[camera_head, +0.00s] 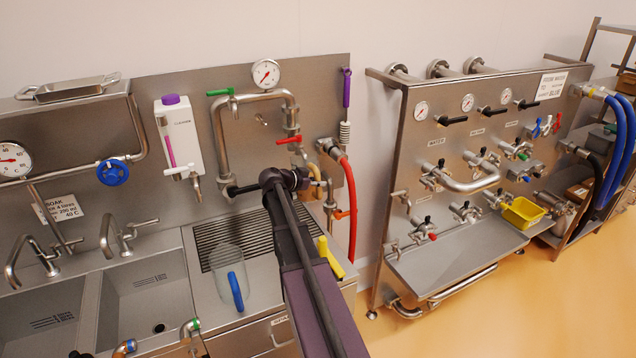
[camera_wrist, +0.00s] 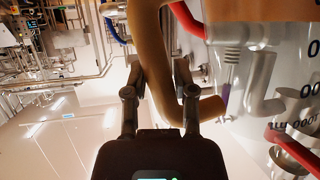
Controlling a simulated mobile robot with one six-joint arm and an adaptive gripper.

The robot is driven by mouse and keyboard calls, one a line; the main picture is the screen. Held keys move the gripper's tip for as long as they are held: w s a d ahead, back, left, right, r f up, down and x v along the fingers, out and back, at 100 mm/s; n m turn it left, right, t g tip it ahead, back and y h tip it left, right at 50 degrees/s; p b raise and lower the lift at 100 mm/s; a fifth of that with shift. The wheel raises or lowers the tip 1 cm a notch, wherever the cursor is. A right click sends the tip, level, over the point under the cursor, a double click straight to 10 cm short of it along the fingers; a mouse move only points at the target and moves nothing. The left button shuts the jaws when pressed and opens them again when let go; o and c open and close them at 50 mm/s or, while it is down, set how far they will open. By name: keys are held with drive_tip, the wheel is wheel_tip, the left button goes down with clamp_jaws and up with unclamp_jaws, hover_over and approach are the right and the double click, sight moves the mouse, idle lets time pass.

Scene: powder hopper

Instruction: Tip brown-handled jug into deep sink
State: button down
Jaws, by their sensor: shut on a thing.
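In the wrist view, the brown handle of a jug (camera_wrist: 152,50) runs down between the two fingers of my gripper (camera_wrist: 160,92). The fingers are shut on this handle. The jug's clear body (camera_wrist: 295,90), with dark volume marks, fills the right side of that view. I cannot tell for sure which is the deep one.
A clear jug with a blue handle (camera_head: 236,290) stands on the drainboard right of the basins. A yellow handle (camera_head: 330,258) shows beside my arm. Taps (camera_head: 125,238) rise behind the basins. A red hose (camera_head: 350,210) hangs at the right. Floor (camera_head: 480,325) is clear at lower right.

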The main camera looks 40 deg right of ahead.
sight(318, 194)
drive_tip(key=shift+f, duration=0.1)
idle(0.4)
drive_tip(key=shift+f+b, duration=2.7)
drive_tip(key=shift+b, duration=0.15)
drive_tip(key=shift+r, duration=0.15)
wheel_tip(318, 194, up, 5)
drive_tip(key=p, duration=0.5)
drive_tip(key=shift+s, duration=0.15)
